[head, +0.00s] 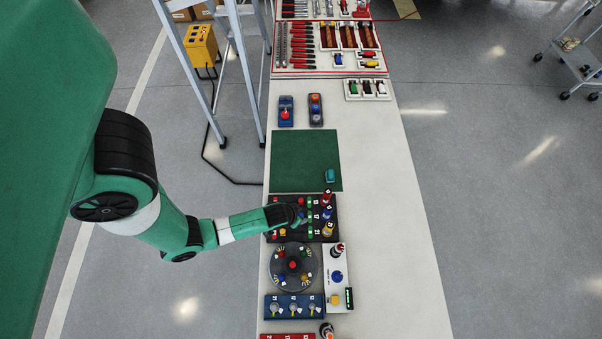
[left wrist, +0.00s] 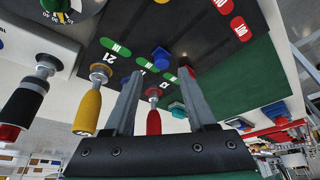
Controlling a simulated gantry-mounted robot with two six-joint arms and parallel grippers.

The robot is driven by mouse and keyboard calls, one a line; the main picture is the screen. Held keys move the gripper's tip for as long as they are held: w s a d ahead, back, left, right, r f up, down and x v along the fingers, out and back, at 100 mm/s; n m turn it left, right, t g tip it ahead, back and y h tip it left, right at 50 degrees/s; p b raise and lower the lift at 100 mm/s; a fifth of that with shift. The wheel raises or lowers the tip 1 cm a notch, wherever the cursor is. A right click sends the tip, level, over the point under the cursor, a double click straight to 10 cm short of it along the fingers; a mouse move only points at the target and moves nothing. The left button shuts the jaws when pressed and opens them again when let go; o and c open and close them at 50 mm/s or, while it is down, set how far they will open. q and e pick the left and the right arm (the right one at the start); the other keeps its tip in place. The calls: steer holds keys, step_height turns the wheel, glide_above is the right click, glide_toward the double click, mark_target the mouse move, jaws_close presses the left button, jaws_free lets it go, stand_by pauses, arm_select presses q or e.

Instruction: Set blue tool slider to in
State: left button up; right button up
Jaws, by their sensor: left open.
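The blue slider knob (left wrist: 160,58) stands on the black tool panel (left wrist: 130,20), close to a green IN label (left wrist: 145,63). In the left wrist view it shows just beyond the fingertips, in line with the gap between them. My left gripper (left wrist: 158,78) is open over the panel, with nothing seen clamped. In the head view my left gripper (head: 301,216) reaches in from the left and covers part of the black panel (head: 288,240). Red OUT labels (left wrist: 240,27) lie farther along the panel. Contact between fingers and knob cannot be told.
Upright red, blue and yellow-handled tools (head: 327,213) stand along the panel's right edge, close to the gripper. A round dial unit (head: 293,283) and a white box (head: 336,255) lie nearer. A green mat (head: 300,160) lies beyond. The table's right side (head: 390,220) is clear.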

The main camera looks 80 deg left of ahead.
arm_select(q)
steer(key=p+v, duration=0.4)
steer(key=v, duration=0.3)
steer(key=shift+r, duration=0.35)
steer(key=shift+s+d, duration=0.1)
